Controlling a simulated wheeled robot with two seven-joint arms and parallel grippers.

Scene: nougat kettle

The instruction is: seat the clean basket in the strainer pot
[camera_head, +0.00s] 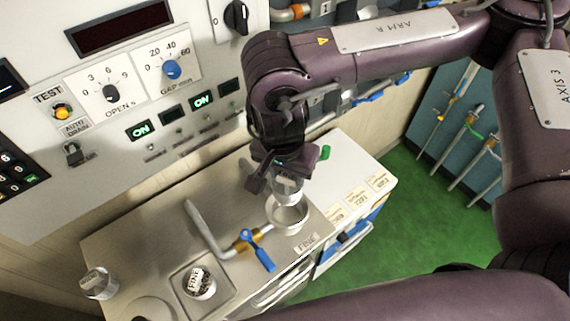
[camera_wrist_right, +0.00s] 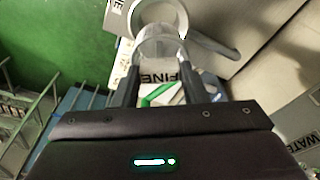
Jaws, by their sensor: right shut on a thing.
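My right gripper (camera_head: 272,180) is shut on a pale basket (camera_head: 288,190) with a wire loop. In the right wrist view the basket (camera_wrist_right: 160,74) carries a FINE label and sits between the fingers of my right gripper (camera_wrist_right: 160,88). The strainer pot (camera_head: 289,222) is a round, pale, open-topped pot on the counter. Its rim (camera_wrist_right: 133,22) shows past the basket in the right wrist view. In the head view the basket overlaps the pot's far rim; I cannot tell whether they touch. My left gripper is not in view.
A second FINE basket (camera_head: 199,284) with dark bits sits in a square recess in the counter (camera_head: 130,240). A bent pipe with a blue valve handle (camera_head: 258,250) stands left of the pot. A jar (camera_head: 98,284) stands far left. The control panel (camera_head: 110,130) rises behind.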

